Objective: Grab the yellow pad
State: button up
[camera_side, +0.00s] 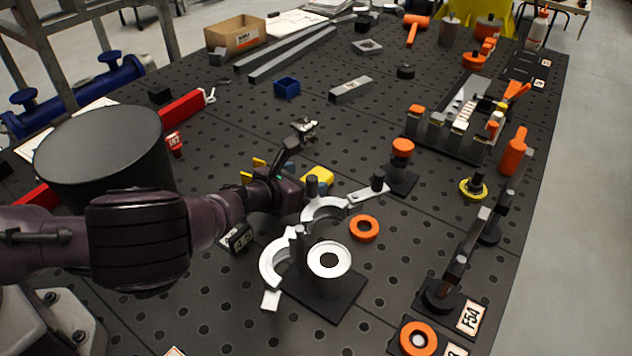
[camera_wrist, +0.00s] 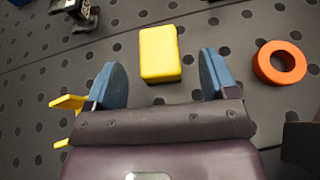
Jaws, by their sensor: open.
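The yellow pad (camera_wrist: 160,54) is a small rounded block lying on the dark perforated table. It also shows in the side view (camera_side: 318,175), partly hidden behind my gripper. In the wrist view my gripper (camera_wrist: 160,74) is open, with one blue finger on each side of the pad's near end. The fingers are apart from the pad, with gaps on both sides. In the side view my gripper (camera_side: 306,190) is low beside the pad. How high the fingertips are above the table is unclear.
An orange ring (camera_wrist: 279,62) lies right of the pad. In the side view, a white-ringed clamp fixture (camera_side: 329,260) stands just in front of my gripper. Yellow pieces (camera_wrist: 68,102) are close at the left.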

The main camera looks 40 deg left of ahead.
aim_at(318, 175)
jog(key=shift+x, duration=2.65)
jog(key=shift+a, duration=0.15)
jog(key=c, duration=1)
